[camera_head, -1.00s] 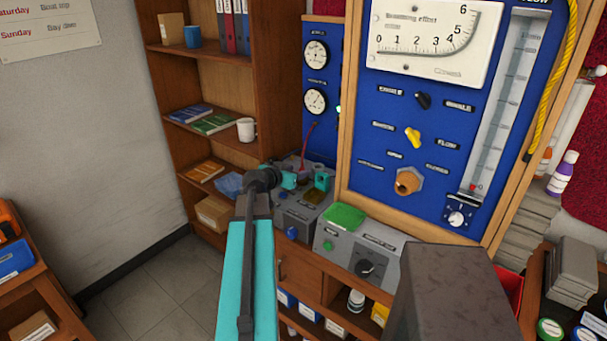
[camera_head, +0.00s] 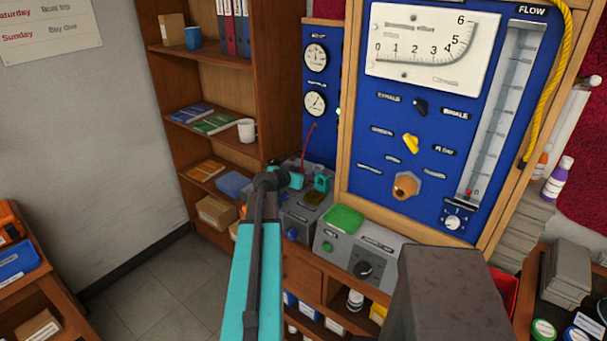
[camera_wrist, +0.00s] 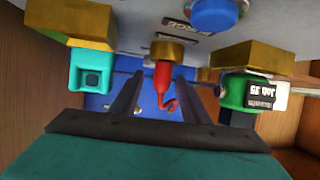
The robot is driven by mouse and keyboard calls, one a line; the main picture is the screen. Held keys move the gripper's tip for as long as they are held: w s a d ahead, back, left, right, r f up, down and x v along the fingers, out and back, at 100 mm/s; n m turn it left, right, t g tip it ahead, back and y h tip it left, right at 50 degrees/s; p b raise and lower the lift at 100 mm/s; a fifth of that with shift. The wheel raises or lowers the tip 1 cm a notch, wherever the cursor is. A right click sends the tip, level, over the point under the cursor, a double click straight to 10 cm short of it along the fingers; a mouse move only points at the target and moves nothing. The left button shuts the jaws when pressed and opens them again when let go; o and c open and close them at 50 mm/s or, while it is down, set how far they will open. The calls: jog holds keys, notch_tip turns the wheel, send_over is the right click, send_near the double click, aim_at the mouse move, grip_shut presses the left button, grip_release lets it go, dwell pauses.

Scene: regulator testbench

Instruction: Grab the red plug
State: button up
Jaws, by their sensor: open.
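The red plug (camera_wrist: 162,80) is in the middle of the wrist view, at a brass fitting (camera_wrist: 167,50) on the grey box. A curled red end hangs from it. My gripper (camera_wrist: 160,92) is open, with its two dark fingers on either side of the plug and a gap at each side. In the head view, my teal and black arm reaches to the small grey box (camera_head: 306,222) in front of the bookcase. A thin red line (camera_head: 305,148) runs there from the gauge panel. My arm and its end hide the plug in that view.
In the wrist view a teal fitting (camera_wrist: 90,72) stands left and a green fitting (camera_wrist: 240,92) right of the fingers, both close. A blue button (camera_wrist: 213,14) is on the box. The large blue panel (camera_head: 375,155) rises right of the arm in the head view.

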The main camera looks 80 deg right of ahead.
jog(key=shift+s+d+f, duration=0.15)
jog(key=shift+d+f, duration=0.05)
jog(key=shift+d, duration=0.2)
jog(key=shift+c, duration=0.5)
grip_shut()
